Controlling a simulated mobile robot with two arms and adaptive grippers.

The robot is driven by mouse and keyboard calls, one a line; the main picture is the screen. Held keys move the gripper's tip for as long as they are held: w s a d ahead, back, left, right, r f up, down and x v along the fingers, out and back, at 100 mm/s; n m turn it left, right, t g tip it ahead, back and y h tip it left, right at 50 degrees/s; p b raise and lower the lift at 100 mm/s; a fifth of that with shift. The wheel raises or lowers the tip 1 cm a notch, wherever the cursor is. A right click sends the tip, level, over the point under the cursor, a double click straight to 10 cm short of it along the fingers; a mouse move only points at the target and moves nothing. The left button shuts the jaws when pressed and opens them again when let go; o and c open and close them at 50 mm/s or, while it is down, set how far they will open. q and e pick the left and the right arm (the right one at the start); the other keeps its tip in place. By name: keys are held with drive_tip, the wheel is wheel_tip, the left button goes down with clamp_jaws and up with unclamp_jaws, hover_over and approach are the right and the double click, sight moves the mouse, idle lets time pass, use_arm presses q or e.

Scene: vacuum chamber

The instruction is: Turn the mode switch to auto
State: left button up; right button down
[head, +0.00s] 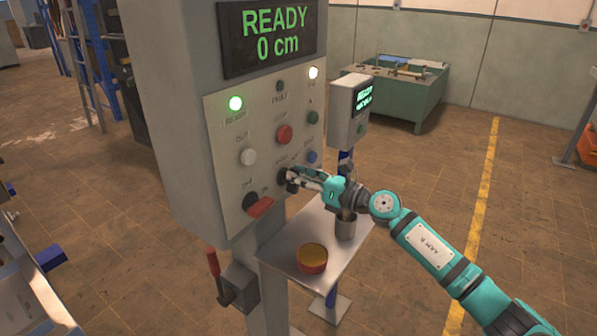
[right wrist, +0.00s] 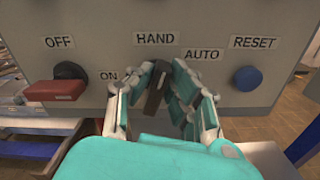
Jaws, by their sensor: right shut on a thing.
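The mode switch is a black knob (right wrist: 157,88) on the grey panel, below the HAND label (right wrist: 155,38) and left of and below the AUTO label (right wrist: 202,54). Its upper end leans slightly right, pointing nearer HAND than AUTO. In the head view the switch (head: 282,177) sits low on the panel, partly hidden by my gripper. My right gripper (head: 294,175) is shut on the knob; in the right wrist view its two fingers (right wrist: 163,92) are either side of it. My left gripper is not in view.
A red-handled OFF/ON switch (right wrist: 62,88) is left of the mode switch, and a blue RESET button (right wrist: 247,78) is right. The display (head: 268,38) reads READY 0 cm. A small table (head: 290,243) below holds a red-yellow bowl (head: 312,258) and a grey cup (head: 345,226).

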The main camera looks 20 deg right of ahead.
drive_tip(key=m+p, duration=0.1)
drive_tip(key=m, duration=0.2)
drive_tip(key=m+p, duration=0.1)
drive_tip(key=shift+w+d+m+p, duration=0.15)
drive_tip(key=shift+d+m+p, duration=0.1)
drive_tip(key=shift+m+p, duration=0.15)
drive_tip(key=shift+w+d+f+m+p, duration=0.15)
drive_tip(key=shift+m+p, duration=0.35)
drive_tip(key=shift+m, duration=0.4)
drive_tip(key=shift+f+m+p, duration=0.1)
drive_tip(key=shift+m+p, duration=0.35)
drive_tip(key=shift+m, duration=0.45)
drive_tip(key=c, duration=1.3)
unclamp_jaws()
drive_tip(key=shift+f, duration=0.1)
drive_tip(key=v, duration=1.2)
